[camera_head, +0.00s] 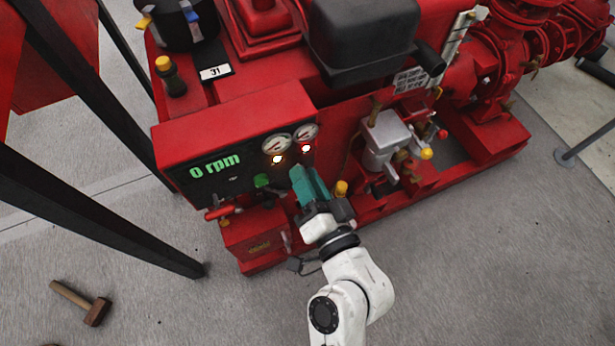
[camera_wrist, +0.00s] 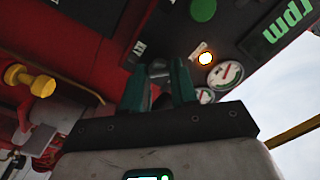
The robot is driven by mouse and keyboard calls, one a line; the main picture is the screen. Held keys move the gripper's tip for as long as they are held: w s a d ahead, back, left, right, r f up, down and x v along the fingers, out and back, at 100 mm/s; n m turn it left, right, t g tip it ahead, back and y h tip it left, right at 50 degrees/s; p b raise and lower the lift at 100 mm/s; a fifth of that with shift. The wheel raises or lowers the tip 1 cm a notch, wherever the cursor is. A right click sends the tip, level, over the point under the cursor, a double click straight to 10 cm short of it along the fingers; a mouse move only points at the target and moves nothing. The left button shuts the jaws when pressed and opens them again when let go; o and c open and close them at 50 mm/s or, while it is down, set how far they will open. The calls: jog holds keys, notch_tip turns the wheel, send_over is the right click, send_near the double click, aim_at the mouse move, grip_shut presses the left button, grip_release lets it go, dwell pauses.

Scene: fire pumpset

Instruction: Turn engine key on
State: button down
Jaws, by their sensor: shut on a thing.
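My gripper (camera_head: 298,174) has teal fingers and reaches up to the lower right of the control panel (camera_head: 183,177) on the red pumpset. In the wrist view the fingertips (camera_wrist: 160,74) meet the dark panel face, with a small dark part between them. The gripper is shut on this part, which appears to be the engine key; the fingers hide most of it. The panel display (camera_head: 215,167) reads 0 rpm in green. Two lights glow near the gauges, one amber (camera_head: 277,159) and one whitish (camera_head: 306,149).
Two round gauges (camera_head: 276,144) sit just above my fingers, and a green button (camera_head: 262,181) lies to their left. Yellow-capped valves (camera_head: 426,153) stick out at the right. A dark frame post (camera_head: 110,215) stands left. A hammer (camera_head: 84,302) lies on the open floor.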

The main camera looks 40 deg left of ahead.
jog(key=c, duration=0.9)
grip_release()
jog(key=v, duration=1.1)
jog(key=shift+f+b, duration=0.1)
jog(key=shift+b, duration=0.3)
